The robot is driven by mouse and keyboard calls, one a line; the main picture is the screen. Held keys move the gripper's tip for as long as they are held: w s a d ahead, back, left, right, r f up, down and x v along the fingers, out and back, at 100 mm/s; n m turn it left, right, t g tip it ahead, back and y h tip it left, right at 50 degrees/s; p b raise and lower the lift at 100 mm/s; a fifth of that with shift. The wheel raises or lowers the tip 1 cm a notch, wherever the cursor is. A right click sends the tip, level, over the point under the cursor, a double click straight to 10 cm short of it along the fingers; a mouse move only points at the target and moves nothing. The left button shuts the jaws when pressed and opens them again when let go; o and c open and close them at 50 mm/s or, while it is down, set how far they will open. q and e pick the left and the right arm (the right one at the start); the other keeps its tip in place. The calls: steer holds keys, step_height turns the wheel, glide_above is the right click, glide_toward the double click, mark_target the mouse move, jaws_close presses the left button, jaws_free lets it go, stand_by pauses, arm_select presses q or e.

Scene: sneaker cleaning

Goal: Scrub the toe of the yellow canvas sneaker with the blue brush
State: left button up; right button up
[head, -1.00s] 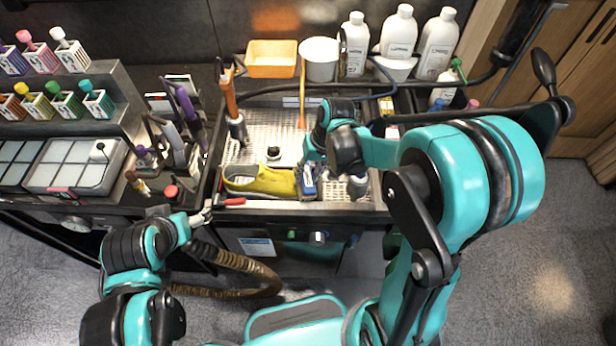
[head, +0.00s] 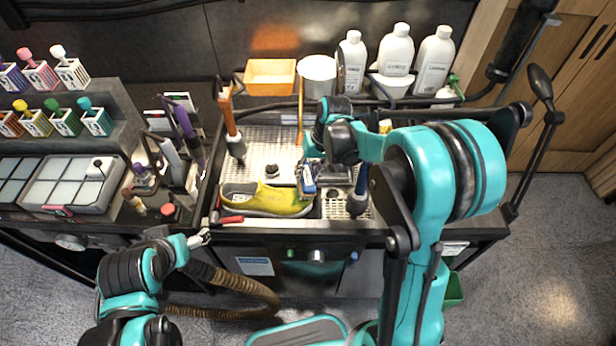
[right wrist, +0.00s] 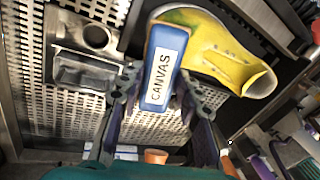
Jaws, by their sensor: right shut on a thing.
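The yellow canvas sneaker (head: 262,200) lies at the front of the perforated tray in the head view, toe to the right. It also shows in the right wrist view (right wrist: 220,52). My right gripper (head: 310,170) is shut on the blue brush (right wrist: 160,75), which bears a CANVAS label. In the head view the brush (head: 309,182) is just behind the toe. In the wrist view it overlaps the toe's edge, and I cannot tell whether they touch. The bristles are hidden. My left gripper (head: 202,238) is in front of the bench, away from the sneaker; its jaw opening is unclear.
Orange-handled (head: 229,115) and blue-handled (head: 360,182) tools stand on either side of the tray (head: 265,140). An orange bin (head: 270,75), a white tub (head: 318,68) and white bottles (head: 396,52) line the back. A red-handled tool (head: 230,219) lies by the heel.

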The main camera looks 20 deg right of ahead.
steer(key=shift+s+a+f, duration=0.1)
steer(key=shift+s+a, duration=0.3)
steer(key=shift+s, duration=0.75)
steer(key=shift+s+a+f, duration=0.1)
steer(key=shift+s+a, duration=0.3)
steer(key=shift+s, duration=0.7)
steer(key=shift+s+a+f, duration=0.1)
steer(key=shift+s+a, duration=0.3)
steer(key=shift+s, duration=0.75)
steer(key=shift+c, duration=0.5)
steer(key=shift+s+a+f, duration=0.15)
steer(key=shift+s+f, duration=0.05)
steer(key=shift+s, duration=0.25)
jaws_close()
steer(key=shift+r, duration=0.15)
steer(key=a+p+v, duration=0.1)
steer(key=p+v, duration=0.3)
steer(key=v, duration=0.2)
glide_above(306, 198)
steer(key=s, duration=0.3)
steer(key=shift+s+d, duration=0.15)
steer(key=shift+d, duration=0.15)
